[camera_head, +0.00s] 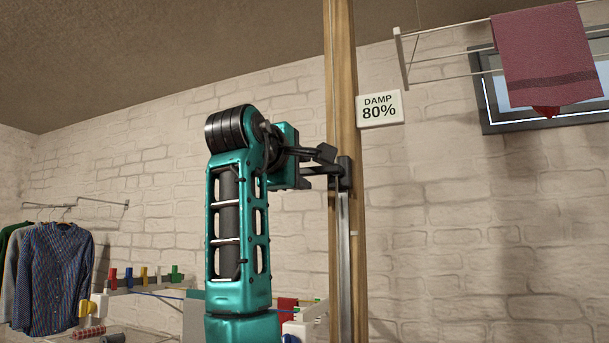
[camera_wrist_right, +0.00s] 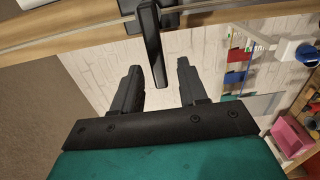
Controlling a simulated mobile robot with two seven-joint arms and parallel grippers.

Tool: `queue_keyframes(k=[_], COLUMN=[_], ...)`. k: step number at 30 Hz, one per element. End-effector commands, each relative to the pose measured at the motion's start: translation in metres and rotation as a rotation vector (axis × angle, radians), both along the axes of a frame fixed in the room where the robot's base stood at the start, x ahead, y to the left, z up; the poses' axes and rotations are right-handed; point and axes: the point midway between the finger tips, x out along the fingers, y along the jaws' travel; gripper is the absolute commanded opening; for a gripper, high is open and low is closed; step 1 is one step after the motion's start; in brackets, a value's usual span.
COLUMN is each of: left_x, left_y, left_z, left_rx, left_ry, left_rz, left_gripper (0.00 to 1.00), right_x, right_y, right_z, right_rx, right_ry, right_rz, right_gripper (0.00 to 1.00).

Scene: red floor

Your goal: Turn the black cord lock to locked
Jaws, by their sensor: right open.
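The black cord lock (camera_head: 345,174) is mounted on the upright wooden post (camera_head: 346,60). In the right wrist view its black lever (camera_wrist_right: 149,40) sticks out from the wooden post, with its tip between my fingers. My right gripper (camera_head: 328,162) is at the cord lock in the head view. In the right wrist view the right gripper (camera_wrist_right: 157,73) is open, with one finger on each side of the lever and visible gaps. My left gripper is not in view.
A sign reading "DAMP 80%" (camera_head: 380,108) is right of the post. A drying rack (camera_head: 403,60) with a red towel (camera_head: 546,55) hangs at upper right. Shirts (camera_head: 55,275) and a rail with coloured pegs (camera_head: 145,283) are at lower left.

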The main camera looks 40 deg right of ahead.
Motion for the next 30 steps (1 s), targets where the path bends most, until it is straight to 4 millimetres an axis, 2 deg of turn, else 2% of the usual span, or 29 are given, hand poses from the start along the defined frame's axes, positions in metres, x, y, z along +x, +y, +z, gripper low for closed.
queue_keyframes(k=[3, 9, 15, 30], left_x=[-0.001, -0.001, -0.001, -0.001], left_y=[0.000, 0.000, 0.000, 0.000], left_z=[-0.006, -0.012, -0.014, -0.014], left_rx=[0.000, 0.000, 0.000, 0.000], left_ry=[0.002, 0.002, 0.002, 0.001], left_rz=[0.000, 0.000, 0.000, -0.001], left_gripper=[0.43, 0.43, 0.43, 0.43], right_x=[-0.010, -0.027, -0.037, -0.040], right_y=[0.026, 0.066, 0.091, 0.097], right_z=[-0.001, -0.001, -0.001, 0.000], right_rx=[-0.002, -0.002, 0.001, 0.001], right_ry=[-0.002, -0.001, 0.000, 0.001], right_rz=[0.004, 0.003, 0.002, 0.000], right_gripper=[0.43, 0.43, 0.43, 0.43])
